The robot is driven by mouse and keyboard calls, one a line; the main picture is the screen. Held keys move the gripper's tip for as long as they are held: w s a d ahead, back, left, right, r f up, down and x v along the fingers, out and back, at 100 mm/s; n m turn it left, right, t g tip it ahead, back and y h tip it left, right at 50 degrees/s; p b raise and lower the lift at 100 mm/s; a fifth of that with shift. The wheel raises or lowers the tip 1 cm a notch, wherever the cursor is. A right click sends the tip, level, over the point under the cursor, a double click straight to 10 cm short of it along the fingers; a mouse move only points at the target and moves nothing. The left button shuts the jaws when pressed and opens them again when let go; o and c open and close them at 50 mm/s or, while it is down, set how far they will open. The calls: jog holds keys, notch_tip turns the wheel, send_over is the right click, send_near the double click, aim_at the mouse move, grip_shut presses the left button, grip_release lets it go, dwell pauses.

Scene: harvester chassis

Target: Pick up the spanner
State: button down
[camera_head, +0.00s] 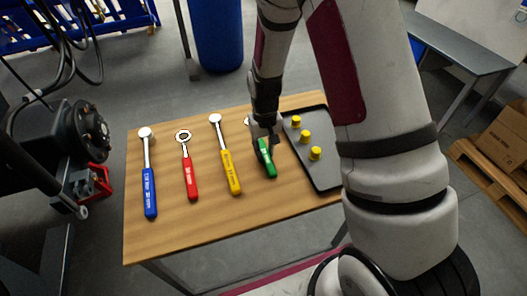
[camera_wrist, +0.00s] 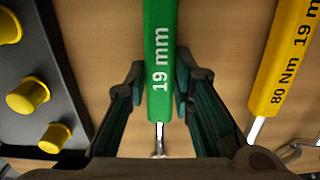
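The green-handled spanner (camera_head: 267,164) lies on the wooden table (camera_head: 205,228), the rightmost in a row of hand tools. Its handle, marked "19 mm", runs down the middle of the wrist view (camera_wrist: 160,40). Its metal shaft shows below the handle, and its head is mostly hidden by my gripper. My gripper (camera_head: 262,140) is over the upper part of the green handle. In the wrist view its two fingers (camera_wrist: 160,90) are closed in on both sides of the handle. I cannot see any lift off the table.
A yellow-handled tool (camera_head: 231,172) lies close to the left, then a red ring spanner (camera_head: 190,180) and a blue-handled tool (camera_head: 150,190). A dark tray (camera_head: 325,180) with yellow caps (camera_head: 305,137) is close to the right. The table's front is clear.

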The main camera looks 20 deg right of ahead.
jog(key=shift+r, duration=0.15)
jog(key=shift+r, duration=0.6)
notch_tip(320, 180, up, 2)
jog(key=shift+w+r, duration=0.1)
jog(key=shift+r, duration=0.1)
jog(key=s, duration=1)
jog(key=s+r, duration=0.1)
jog(key=s, duration=0.4)
jog(key=shift+s+r+p, duration=0.1)
jog(key=shift+s+p, duration=0.2)
jog(key=shift+p, duration=0.05)
jog(key=shift+s, duration=0.3)
jog(key=c, duration=2.3)
grip_release()
grip_shut()
